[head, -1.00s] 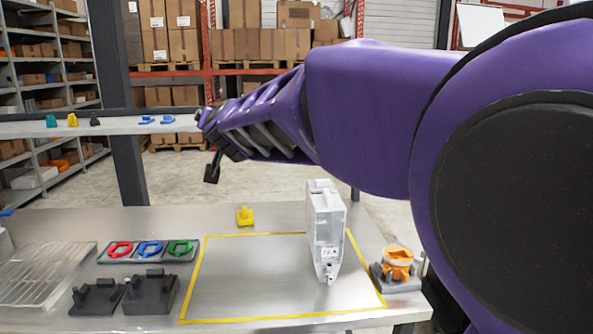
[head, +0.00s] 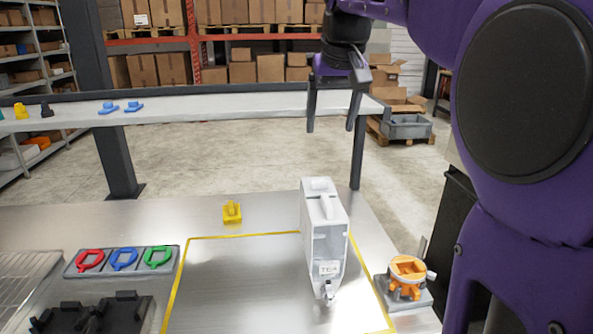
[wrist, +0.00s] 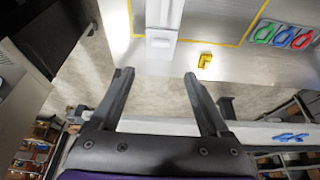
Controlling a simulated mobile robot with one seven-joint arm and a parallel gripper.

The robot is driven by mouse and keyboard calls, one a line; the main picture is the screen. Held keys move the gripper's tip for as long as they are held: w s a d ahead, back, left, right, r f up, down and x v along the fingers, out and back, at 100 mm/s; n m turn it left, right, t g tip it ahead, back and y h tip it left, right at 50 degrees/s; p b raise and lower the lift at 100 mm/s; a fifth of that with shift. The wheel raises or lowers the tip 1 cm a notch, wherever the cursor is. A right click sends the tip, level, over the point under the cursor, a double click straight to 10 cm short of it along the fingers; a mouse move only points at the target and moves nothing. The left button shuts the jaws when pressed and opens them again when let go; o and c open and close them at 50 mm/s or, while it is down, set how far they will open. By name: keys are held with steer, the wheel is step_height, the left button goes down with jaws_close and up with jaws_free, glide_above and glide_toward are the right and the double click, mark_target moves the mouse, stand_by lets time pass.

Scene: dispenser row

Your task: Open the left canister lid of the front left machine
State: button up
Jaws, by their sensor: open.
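A white canister (head: 325,245) labelled TEA stands upright on the steel table, in the right part of the yellow outline. Its top, with a raised lid part (head: 320,185), faces up and looks closed. It also shows at the top of the wrist view as a white canister (wrist: 162,18). My gripper (head: 331,128) is open and empty, pointing down, high above and apart from the canister. In the wrist view its two fingers (wrist: 158,76) have nothing between them. No machine shows that I can tell.
A yellow piece (head: 232,213) stands behind the yellow outline. Red, blue and green rings lie in a tray (head: 123,272) at left. An orange part on a grey base (head: 405,300) stands right of the canister. A raised shelf (head: 200,109) crosses behind the table.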

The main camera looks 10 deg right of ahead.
mark_target(320, 181)
steer(key=x, duration=1.6)
steer(key=shift+w+f, duration=0.15)
steer(key=shift+f, duration=0.15)
steer(key=shift+c, duration=0.2)
jaws_close()
stand_by(0.4)
